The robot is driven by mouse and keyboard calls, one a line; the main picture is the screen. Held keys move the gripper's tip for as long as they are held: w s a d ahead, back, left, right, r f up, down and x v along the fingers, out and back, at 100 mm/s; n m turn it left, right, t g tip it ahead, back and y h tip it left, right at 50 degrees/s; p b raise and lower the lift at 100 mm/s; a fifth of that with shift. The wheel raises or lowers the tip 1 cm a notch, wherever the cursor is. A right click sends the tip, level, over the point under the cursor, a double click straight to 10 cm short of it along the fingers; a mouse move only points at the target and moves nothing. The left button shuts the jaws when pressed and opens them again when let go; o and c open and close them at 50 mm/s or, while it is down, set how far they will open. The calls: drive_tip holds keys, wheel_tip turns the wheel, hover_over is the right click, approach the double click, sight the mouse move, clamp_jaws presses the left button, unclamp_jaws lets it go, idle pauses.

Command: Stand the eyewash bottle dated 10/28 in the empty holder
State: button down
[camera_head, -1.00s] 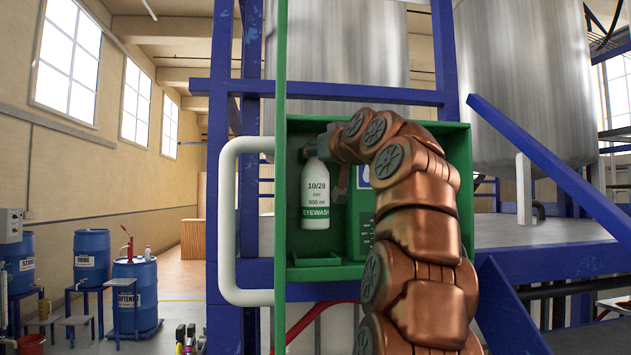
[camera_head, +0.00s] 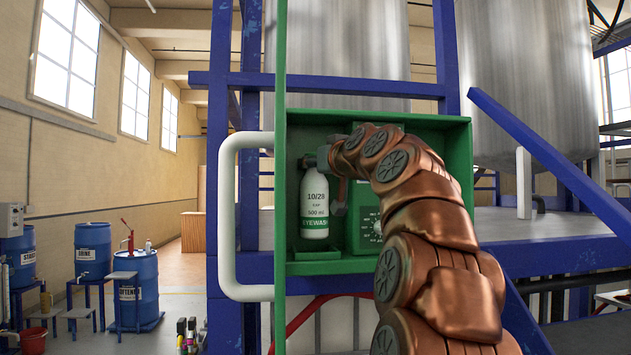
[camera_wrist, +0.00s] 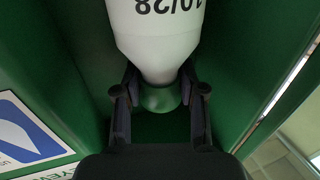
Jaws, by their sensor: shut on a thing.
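The eyewash bottle dated 10/28 (camera_head: 315,207) is white with a green label band and hangs upright inside the green cabinet. Its base is just above a green ledge (camera_head: 313,256) at the cabinet's lower left. I cannot tell whether the base touches the ledge or a holder there. My gripper (camera_head: 322,160) is shut on the bottle's neck. In the wrist view the bottle (camera_wrist: 158,30) appears upside down, its green neck or cap between the two dark fingers of my gripper (camera_wrist: 160,98). The bottle's base is out of the wrist view.
The green cabinet (camera_head: 460,150) has walls close around my gripper. A green box with white markings (camera_head: 362,230) stands right of the bottle. A blue and white eyewash sign (camera_wrist: 25,130) shows in the wrist view. A white handle (camera_head: 228,220) is at the left.

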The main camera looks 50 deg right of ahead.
sight(321, 179)
drive_tip(key=shift+s+a+f, duration=0.1)
drive_tip(key=shift+f, duration=0.95)
drive_tip(key=shift+w+f+p, duration=0.2)
drive_tip(key=shift+f+p, duration=0.5)
drive_tip(key=shift+f, duration=0.25)
drive_tip(key=c, duration=0.7)
unclamp_jaws()
drive_tip(key=shift+r, duration=0.1)
drive_tip(key=shift+r, duration=0.2)
drive_tip(key=b+v, duration=0.4)
drive_tip(key=v, duration=0.8)
drive_tip(key=shift+f, duration=0.1)
